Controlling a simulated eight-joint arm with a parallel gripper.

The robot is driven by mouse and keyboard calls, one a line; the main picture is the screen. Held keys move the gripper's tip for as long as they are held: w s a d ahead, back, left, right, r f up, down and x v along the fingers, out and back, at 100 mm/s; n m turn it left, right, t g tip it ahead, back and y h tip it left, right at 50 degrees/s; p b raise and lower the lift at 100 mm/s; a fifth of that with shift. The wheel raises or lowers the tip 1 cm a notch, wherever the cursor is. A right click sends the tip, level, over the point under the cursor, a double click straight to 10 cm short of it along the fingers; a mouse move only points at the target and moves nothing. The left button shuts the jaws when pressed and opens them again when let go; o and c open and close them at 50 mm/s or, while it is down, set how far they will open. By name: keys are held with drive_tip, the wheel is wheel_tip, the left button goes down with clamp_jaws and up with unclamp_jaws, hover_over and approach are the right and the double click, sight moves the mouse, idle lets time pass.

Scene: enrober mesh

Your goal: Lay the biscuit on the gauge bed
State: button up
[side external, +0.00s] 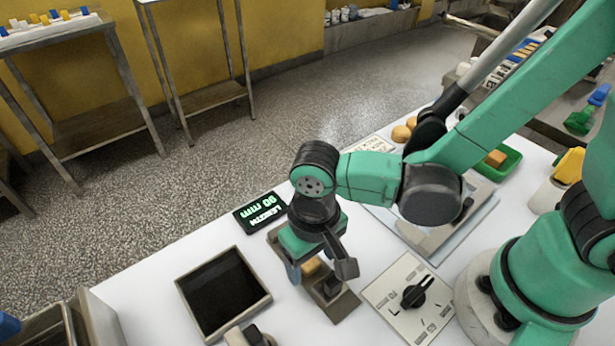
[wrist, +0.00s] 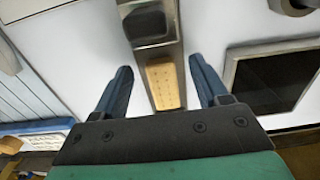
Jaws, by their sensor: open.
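The biscuit (wrist: 163,84), a tan rectangle with small holes, lies on the narrow metal gauge bed (wrist: 172,50) in the wrist view. Its far end is close to a dark block on the bed; I cannot tell whether they touch. In the side view the biscuit (side external: 312,265) is partly hidden under my wrist, on the gauge bed (side external: 346,306). My gripper (wrist: 163,80) is open, its blue fingers on either side of the biscuit with clear gaps. My gripper (side external: 310,268) is low over the bed in the side view.
A display (side external: 261,212) reads LENGTH 90 mm. A dark shallow tray (side external: 222,296) stands left of the bed, a dial plate (side external: 408,300) right of it. A green tray (side external: 510,163) holds a tan block. Round tan pieces (side external: 401,133) lie at the back.

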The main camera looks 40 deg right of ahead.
sight(313, 266)
wheel_tip(313, 266, up, 11)
drive_tip(key=w+d+t, duration=0.2)
drive_tip(key=d+t, duration=0.1)
drive_tip(key=d, duration=0.5)
drive_tip(key=w+d+r+t, duration=0.1)
drive_tip(key=d+t, duration=0.3)
drive_tip(key=d, duration=0.4)
drive_tip(key=shift+w+d+r, duration=0.25)
drive_tip(key=shift+w+d, duration=0.05)
drive_tip(key=shift+w, duration=0.55)
